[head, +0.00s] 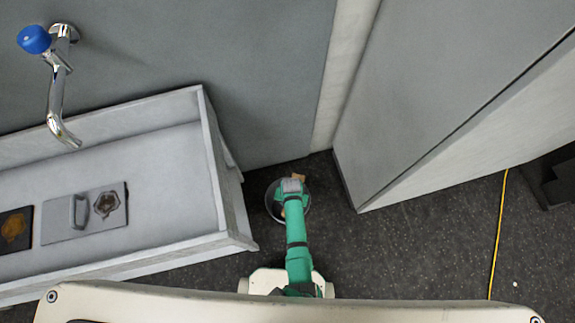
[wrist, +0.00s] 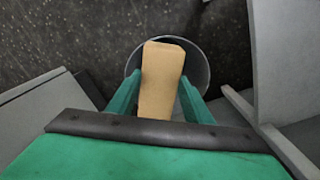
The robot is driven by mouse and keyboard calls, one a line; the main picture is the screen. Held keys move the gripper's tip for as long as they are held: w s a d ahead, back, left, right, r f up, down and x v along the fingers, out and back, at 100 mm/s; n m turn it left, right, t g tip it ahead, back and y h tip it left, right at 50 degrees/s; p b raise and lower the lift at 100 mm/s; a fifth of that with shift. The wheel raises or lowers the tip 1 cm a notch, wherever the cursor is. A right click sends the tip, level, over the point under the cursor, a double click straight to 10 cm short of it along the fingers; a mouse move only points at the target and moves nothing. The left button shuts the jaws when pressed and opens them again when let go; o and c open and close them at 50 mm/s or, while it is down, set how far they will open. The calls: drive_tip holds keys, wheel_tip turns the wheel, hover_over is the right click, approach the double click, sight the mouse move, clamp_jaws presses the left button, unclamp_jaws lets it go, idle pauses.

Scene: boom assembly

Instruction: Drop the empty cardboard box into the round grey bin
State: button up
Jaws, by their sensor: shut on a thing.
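The cardboard box (wrist: 162,80) is tan and long, and sits between the two green fingers of my gripper (wrist: 161,98) in the wrist view. My gripper is shut on it. The round grey bin (wrist: 203,69) shows behind and around the box in the wrist view, so the box appears over its opening. I cannot tell how far the box is above or inside the rim. In the head view the bin (head: 272,204) stands on the dark floor, partly hidden by my green arm. Only small tan bits of the box (head: 299,178) show there.
A grey trough sink (head: 215,175) stands left of the bin, with a blue-knobbed tap (head: 36,39) above it. A tall grey cabinet (head: 420,100) stands to the right. A yellow cable (head: 499,230) lies on the floor further right. Open floor (head: 420,245) lies between the cabinet and cable.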

drive_tip(key=shift+w+f, duration=0.1)
drive_tip(key=shift+f, duration=1.55)
drive_tip(key=o, duration=1.4)
drive_tip(key=shift+r, duration=0.1)
wheel_tip(320, 180, up, 11)
drive_tip(key=shift+f, duration=0.2)
drive_tip(key=shift+d, duration=0.1)
